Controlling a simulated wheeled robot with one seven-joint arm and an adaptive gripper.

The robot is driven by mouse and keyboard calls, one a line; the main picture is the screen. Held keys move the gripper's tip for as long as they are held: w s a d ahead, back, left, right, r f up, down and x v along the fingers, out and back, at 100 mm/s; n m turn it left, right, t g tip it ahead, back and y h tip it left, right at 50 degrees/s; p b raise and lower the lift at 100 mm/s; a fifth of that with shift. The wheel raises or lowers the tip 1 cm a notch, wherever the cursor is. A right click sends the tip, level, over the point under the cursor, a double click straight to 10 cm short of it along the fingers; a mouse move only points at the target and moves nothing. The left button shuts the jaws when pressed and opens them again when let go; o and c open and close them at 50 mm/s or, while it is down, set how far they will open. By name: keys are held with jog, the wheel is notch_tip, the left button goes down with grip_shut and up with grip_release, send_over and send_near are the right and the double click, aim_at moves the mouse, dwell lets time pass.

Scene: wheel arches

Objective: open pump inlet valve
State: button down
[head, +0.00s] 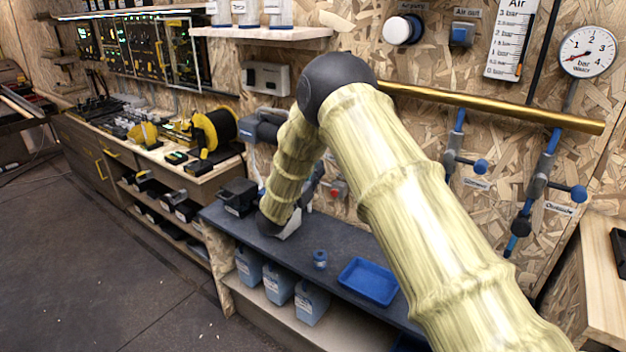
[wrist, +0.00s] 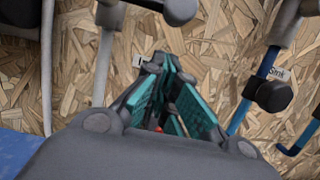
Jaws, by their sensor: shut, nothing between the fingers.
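My gripper (wrist: 160,64) shows in the wrist view, with teal-padded fingers closed together at the tips and pointing at the chipboard wall. It holds nothing. In the head view my arm hides most of the area around it. A grey valve or pipe fitting with a rounded end (wrist: 180,10) is at the top of the wrist view, just beyond and apart from the fingertips in the picture. No readable label names the pump inlet valve, so I cannot tell whether this is it. A dark round knob (wrist: 273,96) on a blue pipe is to the right, by a label reading "Sink".
Blue-handled valves (head: 578,193) hang below the brass pipe (head: 500,106). The dark bench (head: 335,246) carries a blue tray (head: 368,281) and a small blue round part (head: 320,259). Blue containers (head: 312,301) stand below. The floor (head: 90,270) at left is open.

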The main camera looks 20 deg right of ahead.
jog(key=shift+s+r, duration=0.1)
jog(key=shift+r, duration=1)
jog(key=shift+r, duration=0.1)
jog(key=shift+s+r+n, duration=0.15)
jog(key=shift+r+n, duration=0.05)
jog(key=shift+n, duration=0.3)
